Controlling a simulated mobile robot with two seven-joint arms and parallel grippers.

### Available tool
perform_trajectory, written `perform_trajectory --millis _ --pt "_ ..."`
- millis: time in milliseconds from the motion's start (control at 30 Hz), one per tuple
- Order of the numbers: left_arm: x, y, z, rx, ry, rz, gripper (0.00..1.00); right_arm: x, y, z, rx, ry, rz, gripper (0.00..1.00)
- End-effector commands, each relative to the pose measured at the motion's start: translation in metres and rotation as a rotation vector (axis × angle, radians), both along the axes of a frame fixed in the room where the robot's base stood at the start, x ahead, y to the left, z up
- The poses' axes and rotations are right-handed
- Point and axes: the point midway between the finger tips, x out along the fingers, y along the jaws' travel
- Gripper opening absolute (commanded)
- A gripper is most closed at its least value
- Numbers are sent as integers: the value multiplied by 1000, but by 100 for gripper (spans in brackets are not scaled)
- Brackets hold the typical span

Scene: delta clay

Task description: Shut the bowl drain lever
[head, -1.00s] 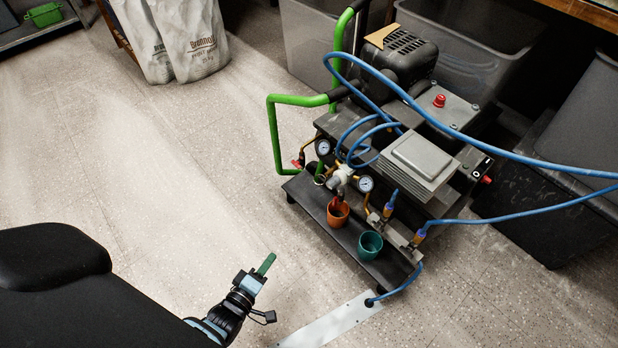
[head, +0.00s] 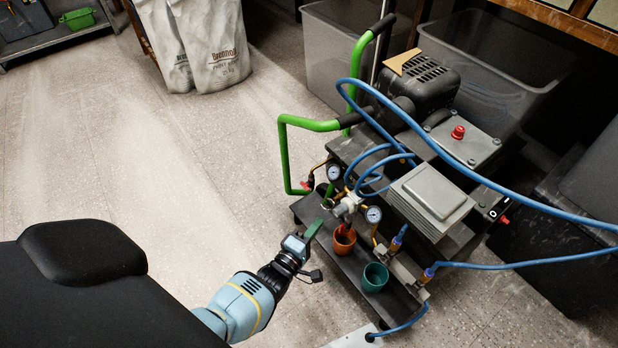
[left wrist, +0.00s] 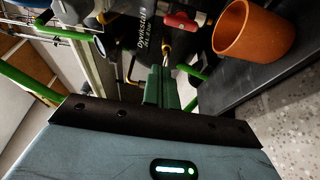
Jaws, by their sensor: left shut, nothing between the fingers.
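The compressor (head: 430,190) stands on the floor at centre right in the head view. Below its regulator (head: 347,206), a small red part (head: 343,229) shows over an orange cup (head: 344,244). Another red handle (head: 307,185) is farther left on a brass fitting. In the left wrist view a red lever (left wrist: 181,21) is beyond my fingertips, left of the orange cup (left wrist: 252,32); I cannot tell which red part it is. My left gripper (head: 315,228), with green fingers, is shut and empty, just left of the cup. My right gripper is not in view.
A teal cup (head: 375,278) stands on the dark shelf (head: 313,214) beside the orange cup. The green handle (head: 283,155) rises at the left of the compressor. Blue hoses (head: 490,181) loop over it. The floor (head: 160,170) to the left is clear.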

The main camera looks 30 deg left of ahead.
Motion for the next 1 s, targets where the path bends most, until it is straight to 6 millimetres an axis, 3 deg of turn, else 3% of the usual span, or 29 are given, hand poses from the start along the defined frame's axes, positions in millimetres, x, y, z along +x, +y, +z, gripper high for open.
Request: perform_trajectory --millis 200,500,1000 --pt "42 -1 -2 0 -1 0 0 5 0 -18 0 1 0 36" --pt "26 -34 0 -1 1 0 0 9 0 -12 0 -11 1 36" --pt "23 -38 0 3 0 1 0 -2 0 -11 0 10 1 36"
